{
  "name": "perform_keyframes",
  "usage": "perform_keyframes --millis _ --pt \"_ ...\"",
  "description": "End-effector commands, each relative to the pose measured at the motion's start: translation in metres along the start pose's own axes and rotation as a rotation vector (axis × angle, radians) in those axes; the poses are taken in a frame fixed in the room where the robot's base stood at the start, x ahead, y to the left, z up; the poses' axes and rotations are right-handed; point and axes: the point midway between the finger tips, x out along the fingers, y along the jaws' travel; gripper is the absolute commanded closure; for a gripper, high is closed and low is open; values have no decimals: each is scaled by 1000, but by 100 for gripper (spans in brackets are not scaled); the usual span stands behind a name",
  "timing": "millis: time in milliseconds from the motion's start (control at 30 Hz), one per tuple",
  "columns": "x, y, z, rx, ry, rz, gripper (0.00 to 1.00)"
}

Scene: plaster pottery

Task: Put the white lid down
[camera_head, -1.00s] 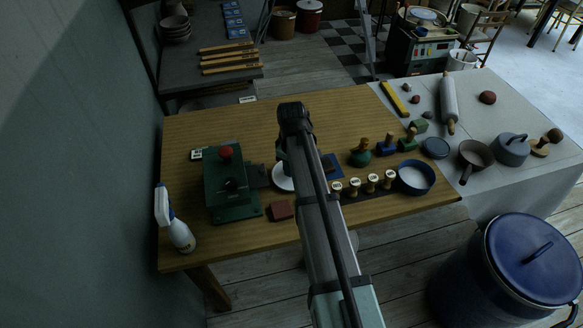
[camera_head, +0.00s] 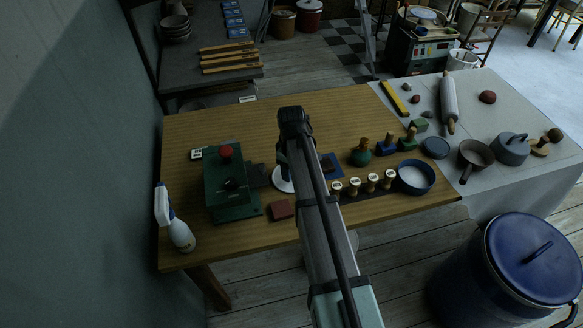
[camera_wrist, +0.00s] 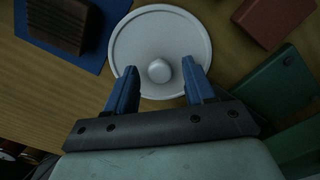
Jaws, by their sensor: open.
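The white lid (camera_wrist: 160,30) is a round disc with a raised rim and a small round knob (camera_wrist: 159,70) in its middle. It appears to lie flat, knob up, on the wooden table (camera_head: 230,125); in the head view the lid (camera_head: 281,186) is partly hidden by my arm. My gripper (camera_wrist: 159,66) is open over the lid. Its two blue fingers stand on either side of the knob, with a visible gap on each side. The exact height of the fingertips above the lid cannot be told.
A blue mat (camera_wrist: 35,30) with a dark ribbed block lies beside the lid. A reddish block (camera_wrist: 272,20) and a green press (camera_head: 225,185) stand on its other side. Several stamps (camera_head: 372,182) and a blue-rimmed bowl (camera_head: 415,178) sit to the right.

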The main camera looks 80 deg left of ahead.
Motion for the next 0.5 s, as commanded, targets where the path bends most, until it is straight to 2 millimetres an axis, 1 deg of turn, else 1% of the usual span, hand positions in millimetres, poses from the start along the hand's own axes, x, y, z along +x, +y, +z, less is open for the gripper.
perform_keyframes --millis 133,233,367,500 --pt "-6 0 0 0 1 1 46" --pt "-17 0 0 0 2 2 46" --pt "-39 0 0 0 2 2 46" --pt "-65 1 0 0 2 2 46"
